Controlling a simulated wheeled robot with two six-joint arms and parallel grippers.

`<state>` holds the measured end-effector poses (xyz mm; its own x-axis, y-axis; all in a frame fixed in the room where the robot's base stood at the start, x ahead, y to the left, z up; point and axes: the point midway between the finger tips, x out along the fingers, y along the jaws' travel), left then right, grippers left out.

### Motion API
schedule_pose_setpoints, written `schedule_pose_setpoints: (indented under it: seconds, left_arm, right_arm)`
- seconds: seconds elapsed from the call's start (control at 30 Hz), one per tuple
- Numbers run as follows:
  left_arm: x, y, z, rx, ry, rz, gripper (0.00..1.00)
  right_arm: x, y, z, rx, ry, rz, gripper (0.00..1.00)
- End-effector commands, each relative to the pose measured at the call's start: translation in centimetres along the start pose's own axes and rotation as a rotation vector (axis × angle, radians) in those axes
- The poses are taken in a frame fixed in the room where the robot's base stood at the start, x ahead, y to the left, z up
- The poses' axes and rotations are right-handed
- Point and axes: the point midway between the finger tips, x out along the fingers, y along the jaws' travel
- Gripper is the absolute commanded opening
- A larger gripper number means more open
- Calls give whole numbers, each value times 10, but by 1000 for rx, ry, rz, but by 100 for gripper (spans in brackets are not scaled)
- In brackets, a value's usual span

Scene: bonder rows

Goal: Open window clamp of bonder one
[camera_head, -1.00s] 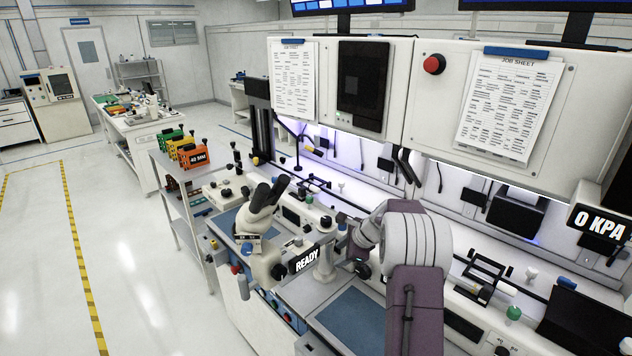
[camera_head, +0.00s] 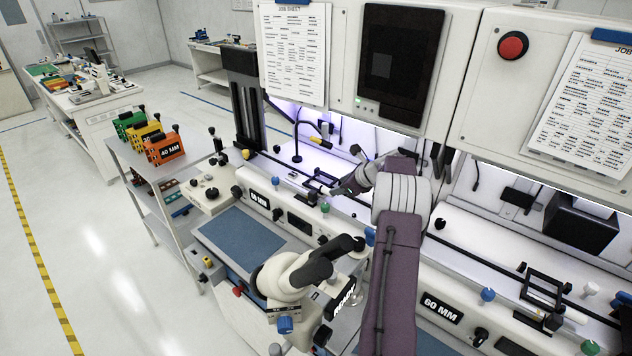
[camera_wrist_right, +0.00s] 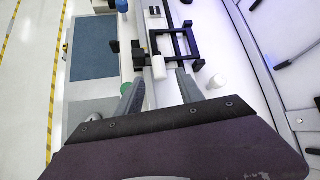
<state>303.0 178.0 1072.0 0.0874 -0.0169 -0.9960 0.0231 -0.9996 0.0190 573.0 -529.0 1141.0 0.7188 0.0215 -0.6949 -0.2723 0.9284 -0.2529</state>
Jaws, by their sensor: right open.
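The window clamp (camera_wrist_right: 184,43) of the near-left bonder is a black rectangular frame in the right wrist view. A white cylindrical handle (camera_wrist_right: 161,68) lies beside its lower left corner. My right gripper (camera_wrist_right: 158,77) is open, with one finger on either side of the lower end of the handle; I cannot tell whether they touch it. In the head view my right gripper (camera_head: 345,186) is low over the bonder's rail, at a small white part (camera_head: 318,187). The gripper and arm hide much of the clamp there. My left gripper is not in view.
A microscope (camera_head: 290,272) stands in front of the bonder. A thin black lamp (camera_head: 300,135) rises behind the rail. Another bonder with a black frame (camera_head: 543,288) is at the right. A shelf cart with colored boxes (camera_head: 165,148) is at the left, beside open floor.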

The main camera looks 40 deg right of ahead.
Motion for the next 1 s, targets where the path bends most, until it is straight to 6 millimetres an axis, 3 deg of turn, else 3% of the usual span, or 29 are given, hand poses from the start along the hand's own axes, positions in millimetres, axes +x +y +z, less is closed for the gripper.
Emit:
schedule_pose_setpoints:
  seconds: [0.17,0.4,0.6,0.93,0.97,1.0]
  left_arm:
    - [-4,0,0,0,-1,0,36]
    - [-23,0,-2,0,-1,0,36]
    - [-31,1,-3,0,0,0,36]
    - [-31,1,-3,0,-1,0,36]
    - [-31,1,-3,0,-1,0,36]
    - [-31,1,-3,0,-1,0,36]
  right_arm:
    - [6,0,1,0,0,1,45]
    - [55,0,2,-1,2,3,45]
    - [83,0,1,-3,2,1,45]
    - [90,0,0,-1,1,-1,45]
    - [90,0,0,-1,1,-1,42]
    - [90,0,0,-1,1,-1,31]
